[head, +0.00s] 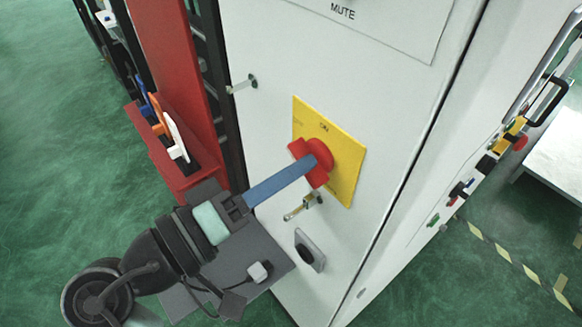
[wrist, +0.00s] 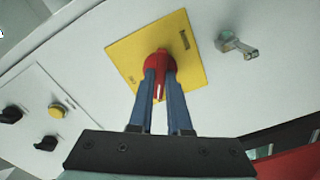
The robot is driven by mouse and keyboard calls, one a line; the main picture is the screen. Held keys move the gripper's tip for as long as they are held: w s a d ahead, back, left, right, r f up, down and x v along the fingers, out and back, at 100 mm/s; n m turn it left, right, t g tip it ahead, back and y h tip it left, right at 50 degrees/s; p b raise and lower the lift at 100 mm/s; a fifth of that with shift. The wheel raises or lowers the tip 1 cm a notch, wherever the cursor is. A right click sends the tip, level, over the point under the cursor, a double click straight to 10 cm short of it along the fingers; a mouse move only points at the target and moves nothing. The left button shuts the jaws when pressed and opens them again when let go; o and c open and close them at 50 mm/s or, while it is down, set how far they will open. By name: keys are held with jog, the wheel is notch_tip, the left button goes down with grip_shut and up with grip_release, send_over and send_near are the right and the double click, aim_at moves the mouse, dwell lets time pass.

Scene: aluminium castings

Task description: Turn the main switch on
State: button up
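The main switch is a red rotary handle (head: 321,151) on a yellow plate (head: 345,165) fixed to a white cabinet front. The plate has ON lettered near its top in the head view. The handle's bar slants from upper left to lower right there. In the wrist view the red handle (wrist: 159,62) stands at the middle of the yellow plate (wrist: 190,60). My gripper (wrist: 160,75) has one blue finger on each side of the handle, and both appear to touch it. In the head view my gripper (head: 309,163) reaches the switch from the lower left; the far finger is hidden.
A small metal latch (head: 303,207) and a black-handled fitting (head: 310,250) sit below the plate. Another latch (head: 243,84) is at the cabinet's left edge. A red post (head: 165,50) stands left. A side panel with buttons (head: 487,163) is right.

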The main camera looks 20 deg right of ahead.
grip_shut()
jog(key=shift+f+b, duration=0.15)
jog(key=shift+b, duration=0.4)
jog(key=shift+f+m+b, duration=0.1)
jog(key=shift+m+b, duration=0.7)
jog(key=shift+b, duration=0.15)
jog(key=m+b, duration=0.4)
jog(key=b, duration=0.2)
jog(key=shift+f+b, duration=0.15)
jog(key=shift+b, duration=0.15)
jog(key=m+b, duration=0.4)
jog(key=b, duration=0.1)
jog(key=shift+b, duration=0.3)
jog(key=shift+r+m+b, duration=0.35)
jog(key=shift+m+b, duration=0.85)
jog(key=o, duration=0.6)
grip_release()
